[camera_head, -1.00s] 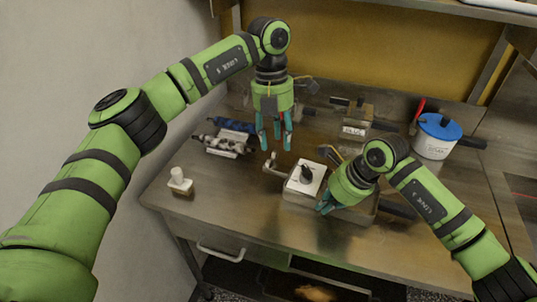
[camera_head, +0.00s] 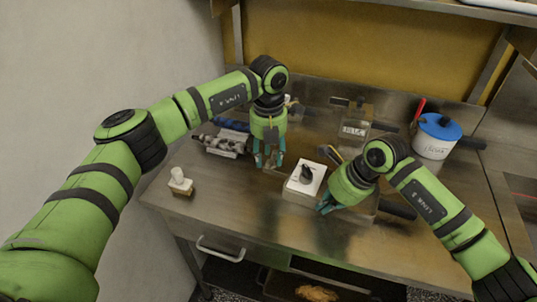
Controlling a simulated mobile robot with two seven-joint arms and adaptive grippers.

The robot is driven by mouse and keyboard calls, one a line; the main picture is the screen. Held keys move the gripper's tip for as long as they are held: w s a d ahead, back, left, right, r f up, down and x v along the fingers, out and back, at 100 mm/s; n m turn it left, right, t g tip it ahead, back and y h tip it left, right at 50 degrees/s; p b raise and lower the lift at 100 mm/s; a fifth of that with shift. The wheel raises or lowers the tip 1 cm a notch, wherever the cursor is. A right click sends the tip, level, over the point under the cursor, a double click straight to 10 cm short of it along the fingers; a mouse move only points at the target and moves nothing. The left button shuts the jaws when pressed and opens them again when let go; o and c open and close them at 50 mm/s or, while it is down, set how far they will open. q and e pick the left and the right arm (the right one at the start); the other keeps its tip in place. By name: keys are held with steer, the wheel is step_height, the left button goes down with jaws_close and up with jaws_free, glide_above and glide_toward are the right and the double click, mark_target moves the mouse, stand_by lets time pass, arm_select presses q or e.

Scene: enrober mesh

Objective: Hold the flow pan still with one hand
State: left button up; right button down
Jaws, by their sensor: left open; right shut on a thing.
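The flow pan appears to be the low metal pan (camera_head: 366,212) at the front middle of the table. It is mostly hidden behind my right gripper and the white block. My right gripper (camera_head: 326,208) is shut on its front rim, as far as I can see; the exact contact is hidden. My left gripper (camera_head: 268,163) is open, pointing down, left of the white block and apart from it.
A white block with a black knob (camera_head: 305,180) stands beside my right gripper. A brush (camera_head: 180,183) stands at the front left, rollers on a white stand (camera_head: 226,144) behind it. A blue-lidded pot (camera_head: 437,136) is at the right.

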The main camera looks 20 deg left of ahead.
arm_select(q)
steer(key=shift+f, duration=0.25)
jaws_close()
